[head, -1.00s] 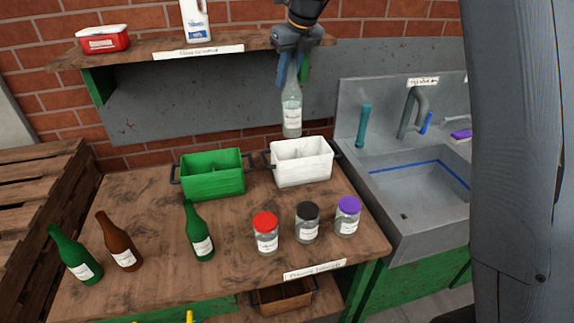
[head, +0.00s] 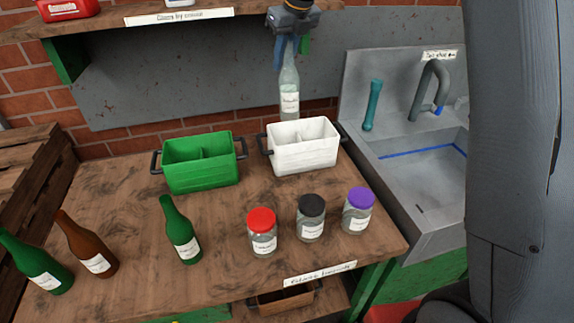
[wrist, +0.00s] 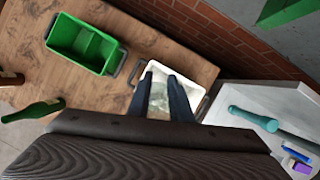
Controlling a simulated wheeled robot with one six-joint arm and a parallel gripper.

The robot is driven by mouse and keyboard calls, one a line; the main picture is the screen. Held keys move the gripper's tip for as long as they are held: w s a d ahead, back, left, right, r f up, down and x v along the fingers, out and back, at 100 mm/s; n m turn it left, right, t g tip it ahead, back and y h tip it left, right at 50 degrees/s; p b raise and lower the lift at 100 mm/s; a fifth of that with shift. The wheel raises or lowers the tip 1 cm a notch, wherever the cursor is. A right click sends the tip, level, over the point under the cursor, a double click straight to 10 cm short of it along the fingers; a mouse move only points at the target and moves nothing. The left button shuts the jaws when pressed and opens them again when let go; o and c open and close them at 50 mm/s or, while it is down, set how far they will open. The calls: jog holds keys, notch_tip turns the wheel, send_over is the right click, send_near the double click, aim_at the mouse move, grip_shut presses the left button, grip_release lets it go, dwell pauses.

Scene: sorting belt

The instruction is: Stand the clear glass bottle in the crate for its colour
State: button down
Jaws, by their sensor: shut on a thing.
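The clear glass bottle (head: 289,92) hangs upright in my gripper (head: 291,48), which is shut on its neck. Its base is at about the height of the rim of the white crate (head: 302,157) and overlaps the crate's back left part in the head view. In the wrist view the gripper fingers (wrist: 171,97) point down over the white crate (wrist: 199,97), and the pale bottle (wrist: 159,98) shows between them. Whether the base is inside the rim is hard to tell. The green crate (head: 202,176) stands to the left, with a divider inside.
Two green bottles (head: 181,232) and a brown bottle (head: 86,246) stand on the wooden table (head: 135,215). Three jars with red (head: 262,232), black (head: 311,218) and purple (head: 357,212) lids stand in front of the white crate. A sink (head: 420,170) lies right; a shelf (head: 140,22) is above.

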aim_at(282, 116)
jog(key=shift+n+y, duration=0.3)
jog(key=shift+n, duration=0.5)
jog(key=f, duration=0.6)
jog(key=w+f, duration=0.1)
jog(key=f, duration=0.2)
jog(key=shift+a, duration=0.25)
notch_tip(282, 116, down, 10)
jog(key=shift+w+r+p, duration=0.1)
jog(key=shift+p, duration=0.9)
jog(key=c, duration=1.7)
grip_release()
jog(key=shift+f, duration=0.2)
jog(key=shift+o, duration=0.6)
